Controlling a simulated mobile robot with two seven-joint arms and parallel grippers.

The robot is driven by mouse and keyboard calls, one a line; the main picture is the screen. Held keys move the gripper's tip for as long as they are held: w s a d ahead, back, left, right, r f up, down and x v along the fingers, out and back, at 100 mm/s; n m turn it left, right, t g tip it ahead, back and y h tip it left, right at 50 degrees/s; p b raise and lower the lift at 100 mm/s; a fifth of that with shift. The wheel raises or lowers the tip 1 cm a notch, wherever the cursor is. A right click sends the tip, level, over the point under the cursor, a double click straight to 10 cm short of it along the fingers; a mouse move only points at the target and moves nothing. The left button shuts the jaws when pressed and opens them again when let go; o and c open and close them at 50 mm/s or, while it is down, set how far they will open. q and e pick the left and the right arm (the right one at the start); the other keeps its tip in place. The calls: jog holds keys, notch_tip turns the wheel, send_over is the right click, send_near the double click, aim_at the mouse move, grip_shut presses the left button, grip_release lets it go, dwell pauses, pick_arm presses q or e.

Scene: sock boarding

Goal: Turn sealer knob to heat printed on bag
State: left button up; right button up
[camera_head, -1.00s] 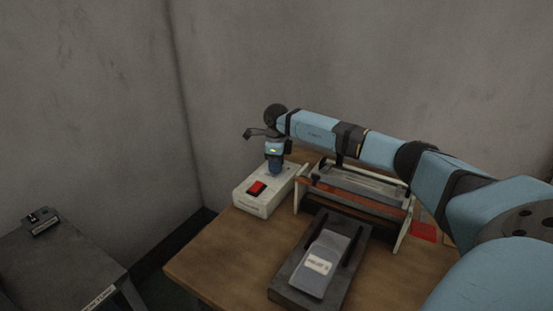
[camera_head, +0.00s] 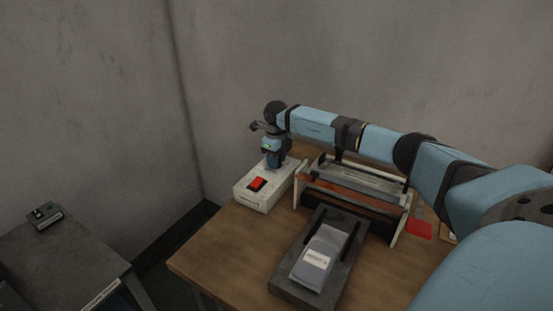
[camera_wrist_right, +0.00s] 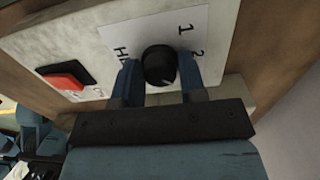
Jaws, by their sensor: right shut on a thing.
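The sealer's control box (camera_head: 262,190) is a pale box with a red switch (camera_head: 257,184) on top, at the left back of the wooden table. In the right wrist view its black round knob (camera_wrist_right: 159,66) sits on a white label with the digits 1 and 2 and partly hidden letters. My right gripper (camera_head: 274,163) points down over the box, its blue fingers shut on the knob from both sides. A grey bag (camera_head: 320,255) with a white printed label lies on a dark stand (camera_head: 290,291); the label's print is too small to read surely. My left gripper is not in view.
The bar sealer frame (camera_head: 403,225) stands right of the control box, under my right arm. A red patch (camera_head: 419,230) lies to its right. A separate grey table (camera_head: 75,262) at the left carries a small dark device (camera_head: 44,215). Walls close off the back.

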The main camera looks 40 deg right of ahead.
jog(key=o, duration=0.9)
notch_tip(320, 180, up, 14)
jog(key=shift+f, duration=0.1)
jog(key=shift+f, duration=0.1)
dwell(0.4)
